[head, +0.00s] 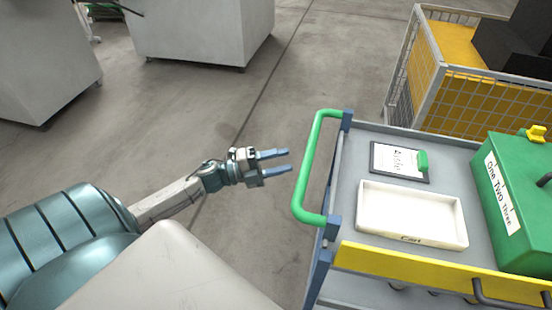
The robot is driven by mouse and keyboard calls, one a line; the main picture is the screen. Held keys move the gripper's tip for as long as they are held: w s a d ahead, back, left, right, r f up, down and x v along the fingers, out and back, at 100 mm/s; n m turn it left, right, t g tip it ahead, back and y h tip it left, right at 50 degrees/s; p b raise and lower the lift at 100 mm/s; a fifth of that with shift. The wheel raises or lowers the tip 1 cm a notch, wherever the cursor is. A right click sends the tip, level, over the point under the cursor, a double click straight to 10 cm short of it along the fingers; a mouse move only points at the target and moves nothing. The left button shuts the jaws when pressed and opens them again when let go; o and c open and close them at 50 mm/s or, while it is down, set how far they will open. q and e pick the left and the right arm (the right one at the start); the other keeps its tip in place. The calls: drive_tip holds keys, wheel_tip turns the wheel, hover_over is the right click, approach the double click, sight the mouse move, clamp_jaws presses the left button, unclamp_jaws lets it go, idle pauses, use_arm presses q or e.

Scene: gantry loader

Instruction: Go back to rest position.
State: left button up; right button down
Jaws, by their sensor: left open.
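My left gripper (276,164) shows in the middle of the head view. Its two blue-grey fingers are apart, with nothing between them. It points right and appears just left of the green handle (310,165) of a cart, with a visible gap between them. The arm behind it reaches in from the lower left over the floor. My right gripper is not in the picture.
The grey cart (348,150) on the right carries a white tray (411,212), a clipboard (398,160) and a green box (520,200). A mesh cage (465,98) stands behind it. White cabinets (195,30) stand at the back left. The floor between is clear.

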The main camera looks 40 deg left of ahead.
use_arm(q)
drive_tip(key=shift+s+a+f, duration=0.1)
drive_tip(key=shift+s+a, duration=0.3)
drive_tip(key=shift+s, duration=0.05)
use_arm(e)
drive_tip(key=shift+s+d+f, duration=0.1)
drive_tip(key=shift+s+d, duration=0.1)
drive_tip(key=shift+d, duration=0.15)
